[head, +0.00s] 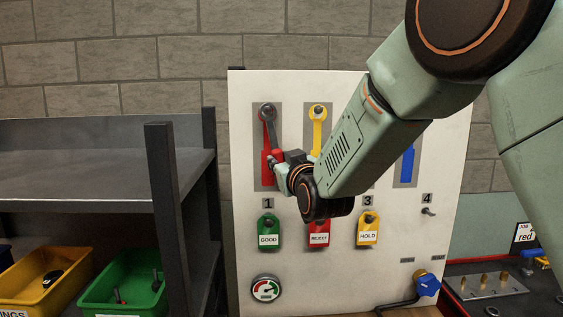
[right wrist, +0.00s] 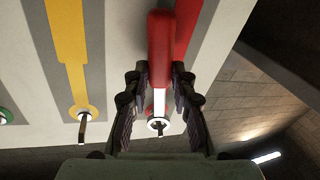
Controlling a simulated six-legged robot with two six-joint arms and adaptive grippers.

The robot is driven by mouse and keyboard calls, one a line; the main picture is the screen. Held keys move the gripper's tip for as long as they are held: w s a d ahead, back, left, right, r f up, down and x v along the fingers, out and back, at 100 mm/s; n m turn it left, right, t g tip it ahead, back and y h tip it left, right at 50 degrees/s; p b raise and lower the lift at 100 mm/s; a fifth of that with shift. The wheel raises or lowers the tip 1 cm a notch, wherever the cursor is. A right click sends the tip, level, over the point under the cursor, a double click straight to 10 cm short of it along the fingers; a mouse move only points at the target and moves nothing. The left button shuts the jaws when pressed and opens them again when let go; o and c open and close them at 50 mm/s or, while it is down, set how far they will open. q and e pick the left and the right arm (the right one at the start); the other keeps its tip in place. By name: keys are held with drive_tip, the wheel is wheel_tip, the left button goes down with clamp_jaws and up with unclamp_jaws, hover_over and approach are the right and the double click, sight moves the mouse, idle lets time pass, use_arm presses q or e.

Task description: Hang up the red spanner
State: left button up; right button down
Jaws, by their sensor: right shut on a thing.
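The red spanner (head: 268,132) is upright against the white tool board (head: 248,230), at the leftmost grey strip, over a red painted outline. Its grey ring end is at the top, at the peg there. In the right wrist view the spanner's red handle (right wrist: 160,45) stands out in front of the board, and its ring end surrounds or overlaps the peg tip; I cannot tell how far on it sits. My right gripper (head: 273,160) is shut on the red handle; it also shows in the right wrist view (right wrist: 159,75). My left gripper is out of view.
A yellow outline with a peg (head: 318,115) is just right, and a blue outline (head: 407,165) further right. Green (head: 268,230), red and yellow tags hang below. A grey shelf (head: 90,175) with yellow and green bins (head: 130,275) stands left. My right arm covers the board's middle.

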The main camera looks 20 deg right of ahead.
drive_tip(key=shift+d, duration=0.15)
drive_tip(key=c, duration=1.4)
unclamp_jaws()
drive_tip(key=shift+w, duration=0.1)
drive_tip(key=o, duration=0.4)
drive_tip(key=shift+c, duration=0.2)
drive_tip(key=shift+s, duration=0.25)
drive_tip(key=s+a, duration=0.2)
drive_tip(key=s, duration=0.4)
drive_tip(key=shift+s+b, duration=0.2)
drive_tip(key=shift+b, duration=0.2)
idle(0.3)
idle(1.9)
clamp_jaws()
idle(0.3)
